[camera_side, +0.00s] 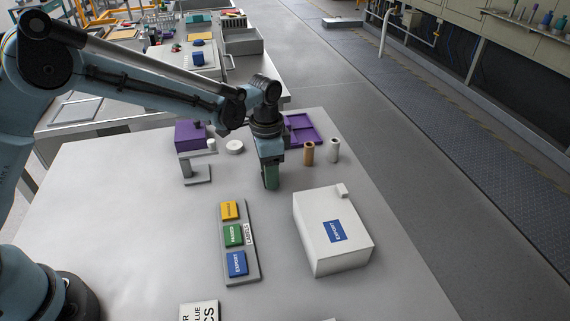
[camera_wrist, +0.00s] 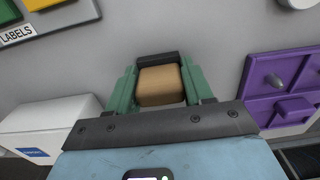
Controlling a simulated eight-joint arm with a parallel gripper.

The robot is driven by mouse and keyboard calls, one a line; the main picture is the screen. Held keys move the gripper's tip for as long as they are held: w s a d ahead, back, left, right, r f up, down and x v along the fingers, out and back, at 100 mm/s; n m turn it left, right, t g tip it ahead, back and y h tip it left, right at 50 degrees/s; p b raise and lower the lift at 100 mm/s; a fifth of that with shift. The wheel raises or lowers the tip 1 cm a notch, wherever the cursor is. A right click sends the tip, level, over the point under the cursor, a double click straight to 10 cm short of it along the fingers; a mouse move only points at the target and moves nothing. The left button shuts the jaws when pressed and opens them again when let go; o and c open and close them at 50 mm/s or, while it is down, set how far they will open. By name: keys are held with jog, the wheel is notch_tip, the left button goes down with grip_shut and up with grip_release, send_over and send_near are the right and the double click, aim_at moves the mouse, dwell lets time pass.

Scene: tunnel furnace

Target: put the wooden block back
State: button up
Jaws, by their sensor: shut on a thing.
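My gripper (camera_side: 270,182) points down over the white table, to the left of the white box. In the wrist view its green fingers (camera_wrist: 158,80) close on the two sides of a tan wooden block (camera_wrist: 160,86). A dark bar lies along the block's far edge in that view; I cannot tell what it belongs to. In the side view the block is hidden by the fingers. I cannot tell whether the block touches the table. A purple tray (camera_side: 304,129) with raised parts lies behind my gripper; it also shows at the right of the wrist view (camera_wrist: 257,82).
A tan cylinder (camera_side: 308,153) and a white cylinder (camera_side: 333,151) stand right of my gripper. The white box (camera_side: 330,232) is at front right, the label board (camera_side: 249,262) at front left. A purple box (camera_side: 186,135), white disc (camera_side: 235,147) and grey stand (camera_side: 196,180) are left.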

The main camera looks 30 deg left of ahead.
jog(key=shift+f, duration=0.1)
jog(key=o, duration=0.9)
jog(key=shift+o, duration=0.2)
notch_tip(320, 180, up, 12)
jog(key=shift+f, duration=0.25)
jog(key=s+a+r+n+t, duration=0.3)
jog(key=s+a+r+n, duration=0.1)
jog(key=s+a+r, duration=0.3)
jog(key=s+a+f+n+t, duration=0.2)
jog(key=s, duration=0.3)
jog(key=s+a+f+n+t, duration=0.2)
jog(key=s+f+n, duration=0.1)
jog(key=s, duration=0.3)
jog(key=shift+a, duration=0.3)
